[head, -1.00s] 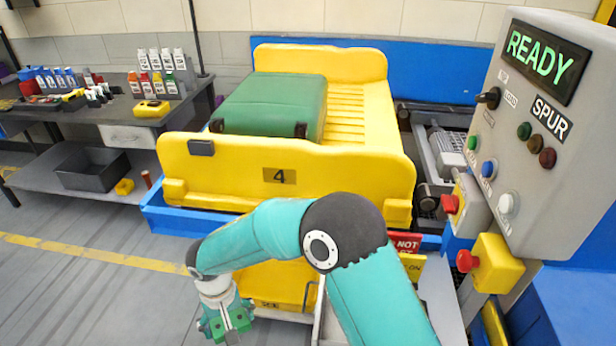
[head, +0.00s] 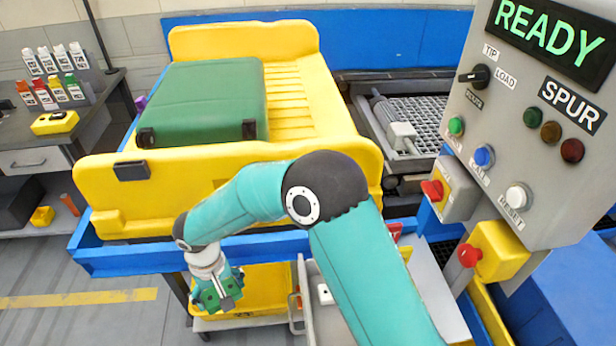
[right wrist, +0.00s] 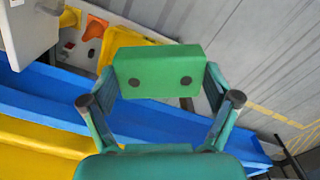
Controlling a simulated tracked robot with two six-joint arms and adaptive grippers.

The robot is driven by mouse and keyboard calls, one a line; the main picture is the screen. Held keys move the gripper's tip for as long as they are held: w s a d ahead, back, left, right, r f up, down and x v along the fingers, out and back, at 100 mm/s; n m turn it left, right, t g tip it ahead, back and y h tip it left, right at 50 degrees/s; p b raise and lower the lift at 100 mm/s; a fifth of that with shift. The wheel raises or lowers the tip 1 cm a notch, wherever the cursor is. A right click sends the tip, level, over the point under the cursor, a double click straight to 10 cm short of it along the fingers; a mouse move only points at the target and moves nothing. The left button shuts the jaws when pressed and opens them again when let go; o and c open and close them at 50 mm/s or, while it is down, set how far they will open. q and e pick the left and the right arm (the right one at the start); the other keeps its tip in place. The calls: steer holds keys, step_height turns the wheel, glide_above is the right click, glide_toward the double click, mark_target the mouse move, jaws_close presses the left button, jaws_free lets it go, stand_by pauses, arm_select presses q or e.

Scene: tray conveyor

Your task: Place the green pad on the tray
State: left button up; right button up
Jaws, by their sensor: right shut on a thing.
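The green pad (right wrist: 158,72) is a small block with two dark round spots on its face. My right gripper (right wrist: 161,86) is shut on it, with a finger on either side. In the head view my right gripper (head: 218,292) points down with the pad, low in front of the yellow tray (head: 295,165) and apart from it. The tray stands on a blue frame and carries a large green case (head: 205,103) on its left part. The ribbed right part of the tray is bare. My left gripper is not in view.
A grey control panel (head: 545,120) with a READY display, knob and buttons stands close at the right. A blue rail (head: 150,262) runs along the tray's front. A bench with bottles (head: 60,75) is at the left.

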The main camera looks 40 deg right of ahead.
steer(key=shift+a+r, duration=0.1)
steer(key=shift+a, duration=0.25)
steer(key=shift+w, duration=0.15)
